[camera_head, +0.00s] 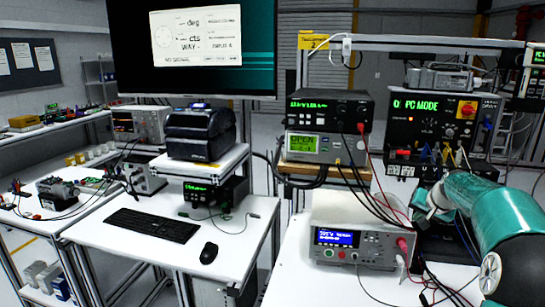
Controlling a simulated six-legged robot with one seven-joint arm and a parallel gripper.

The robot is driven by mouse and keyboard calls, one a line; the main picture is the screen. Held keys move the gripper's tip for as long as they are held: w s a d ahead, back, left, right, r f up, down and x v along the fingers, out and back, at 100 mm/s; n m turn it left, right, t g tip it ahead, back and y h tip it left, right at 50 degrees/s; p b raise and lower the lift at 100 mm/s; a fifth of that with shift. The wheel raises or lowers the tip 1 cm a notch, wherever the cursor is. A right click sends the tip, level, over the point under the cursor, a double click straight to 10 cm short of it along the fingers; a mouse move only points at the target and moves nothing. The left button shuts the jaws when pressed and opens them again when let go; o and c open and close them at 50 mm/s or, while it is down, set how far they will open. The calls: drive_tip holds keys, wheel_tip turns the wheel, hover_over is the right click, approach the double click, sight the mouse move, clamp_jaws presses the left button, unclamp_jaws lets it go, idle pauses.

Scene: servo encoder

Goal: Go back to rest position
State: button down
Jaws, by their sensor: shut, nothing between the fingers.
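My teal arm (490,210) enters at the lower right and bends near the right-hand bench. I cannot make out my gripper or its fingers in this view. A dark shape around the arm's bend is partly covered by the arm, and I cannot tell what it is.
A light bench instrument with a blue display (362,244) stands left of my arm. A black PC MODE panel (433,128) and stacked instruments (325,118) stand behind. Cables run close to the arm. A keyboard (144,225) and mouse (209,253) lie on the left desk.

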drive_tip(key=s+a+r+n+g, duration=0.1)
drive_tip(key=s+a+r+n, duration=0.15)
drive_tip(key=s+a, duration=0.65)
drive_tip(key=s+a+r+n, duration=0.1)
drive_tip(key=s+a+r, duration=0.4)
drive_tip(key=a, duration=0.8)
drive_tip(key=s+a+f+n, duration=0.2)
drive_tip(key=s+a, duration=0.3)
drive_tip(key=s, duration=0.6)
drive_tip(key=s+a+f+n+g, duration=0.1)
drive_tip(key=s+a+f, duration=0.4)
drive_tip(key=s, duration=0.7)
drive_tip(key=shift+f+n+y, duration=0.2)
drive_tip(key=shift+n+y, duration=0.1)
drive_tip(key=shift+n, duration=0.05)
drive_tip(key=shift+a, duration=0.2)
